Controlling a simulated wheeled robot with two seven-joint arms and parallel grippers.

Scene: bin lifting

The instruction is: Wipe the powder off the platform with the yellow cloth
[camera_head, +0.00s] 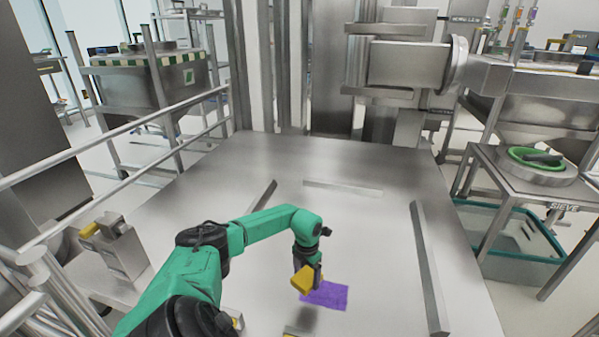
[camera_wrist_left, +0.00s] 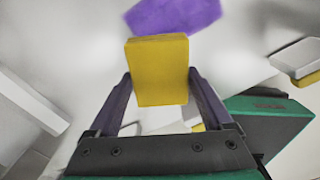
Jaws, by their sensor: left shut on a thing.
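The yellow cloth (camera_head: 304,281) is a small block-like piece held by my left gripper (camera_head: 316,268). In the left wrist view the cloth (camera_wrist_left: 158,71) sits between the two fingers of my left gripper (camera_wrist_left: 160,90). In the left wrist view the purple powder (camera_wrist_left: 176,14) shows just beyond the cloth. I cannot tell whether the cloth touches the platform. My right gripper is not in view.
Raised metal bars stand on the platform at the right (camera_head: 428,265), back (camera_head: 343,188) and left (camera_head: 263,196). A sieve table (camera_head: 545,185) stands right.

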